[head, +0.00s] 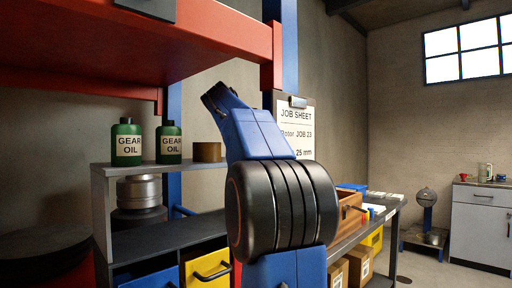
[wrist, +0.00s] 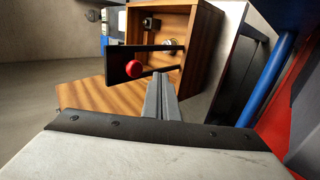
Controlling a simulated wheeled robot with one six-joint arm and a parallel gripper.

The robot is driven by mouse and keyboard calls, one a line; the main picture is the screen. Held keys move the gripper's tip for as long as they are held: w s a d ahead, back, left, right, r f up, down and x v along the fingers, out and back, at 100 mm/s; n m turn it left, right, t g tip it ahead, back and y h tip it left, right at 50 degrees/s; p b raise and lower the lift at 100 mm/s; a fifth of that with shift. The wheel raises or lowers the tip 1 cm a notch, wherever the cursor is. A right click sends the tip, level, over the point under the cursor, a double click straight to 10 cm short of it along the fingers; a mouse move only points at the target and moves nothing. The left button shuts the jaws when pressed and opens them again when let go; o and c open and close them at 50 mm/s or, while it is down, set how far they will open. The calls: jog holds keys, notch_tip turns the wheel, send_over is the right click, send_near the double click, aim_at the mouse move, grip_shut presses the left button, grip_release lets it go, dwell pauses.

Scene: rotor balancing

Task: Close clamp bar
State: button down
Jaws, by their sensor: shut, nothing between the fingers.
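A black bar with a red knob (wrist: 133,68), which looks like the clamp bar (wrist: 150,52), stands out across the opening of a wooden box (wrist: 198,65) in the wrist view. Its right end lies inside the box near a small metal part. Whether it is latched, I cannot tell. My gripper (wrist: 160,82) is shut and empty, its fingertips just below and right of the red knob; contact with the bar is not clear. The box also shows in the head view (head: 350,214), partly hidden behind my arm. My gripper is hidden there.
A wooden panel (wrist: 88,95) extends left of the box. The box stands on a grey bench (head: 376,228) with cardboard boxes (head: 358,262) below. Gear oil bottles (head: 127,143) stand on a shelf at left. A red beam (head: 190,45) overhangs the upper left.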

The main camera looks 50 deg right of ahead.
jog(key=shift+s+d+r, duration=0.1)
jog(key=shift+d+r, duration=0.1)
jog(key=shift+d, duration=0.65)
jog(key=shift+s+d+r, duration=0.1)
jog(key=shift+d+r, duration=0.1)
jog(key=shift+d, duration=0.6)
jog(key=shift+s+d+r, duration=0.1)
jog(key=shift+d+r, duration=0.1)
jog(key=shift+d, duration=0.5)
jog(key=shift+s+d+r, duration=0.1)
jog(key=shift+d+r, duration=0.15)
jog(key=shift+d, duration=0.45)
jog(key=shift+d+r, duration=0.2)
jog(key=shift+d, duration=0.5)
jog(key=shift+a, duration=0.1)
